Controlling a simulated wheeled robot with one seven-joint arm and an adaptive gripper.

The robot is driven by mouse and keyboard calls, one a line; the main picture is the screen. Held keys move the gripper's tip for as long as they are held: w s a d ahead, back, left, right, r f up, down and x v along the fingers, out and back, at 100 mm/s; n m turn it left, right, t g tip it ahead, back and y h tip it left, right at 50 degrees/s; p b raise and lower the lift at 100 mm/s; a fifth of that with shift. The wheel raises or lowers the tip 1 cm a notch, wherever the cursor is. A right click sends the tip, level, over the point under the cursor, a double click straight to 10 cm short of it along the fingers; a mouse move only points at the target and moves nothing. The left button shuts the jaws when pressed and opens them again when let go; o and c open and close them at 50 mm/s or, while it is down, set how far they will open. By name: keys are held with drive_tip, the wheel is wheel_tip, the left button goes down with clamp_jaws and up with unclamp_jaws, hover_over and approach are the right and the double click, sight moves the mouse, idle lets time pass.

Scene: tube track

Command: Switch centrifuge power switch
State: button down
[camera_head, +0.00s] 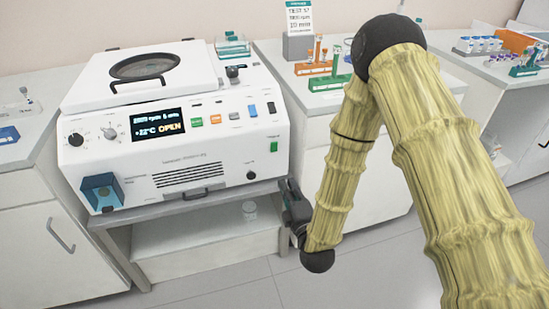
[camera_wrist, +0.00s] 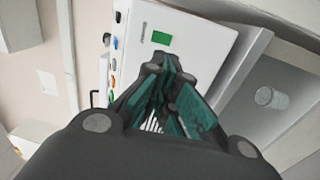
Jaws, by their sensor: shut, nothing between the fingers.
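My gripper (camera_head: 285,186) is below and slightly right of the green switch, near the panel's lower right corner. In the wrist view my gripper (camera_wrist: 168,62) is shut and empty. I cannot tell whether its fingertips touch the panel.
Blue (camera_head: 252,110), orange (camera_head: 215,119) and green buttons sit higher on the panel. Tube racks, one orange (camera_head: 313,68) and one green (camera_head: 329,82), stand on the right counter. A jar (camera_head: 249,210) is on the shelf below the centrifuge.

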sight(271, 146)
drive_tip(key=shift+w+a+r, duration=0.1)
drive_tip(key=shift+a+r, duration=0.05)
drive_tip(key=shift+r, duration=0.2)
drive_tip(key=x, duration=0.7)
drive_tip(key=p+x, duration=0.1)
drive_tip(key=x, duration=0.6)
drive_tip(key=shift+r, duration=0.25)
drive_tip(key=shift+w+a+r+p, duration=0.15)
drive_tip(key=shift+r+p, duration=0.1)
drive_tip(key=shift+p, duration=0.25)
drive_tip(key=shift+f, duration=0.15)
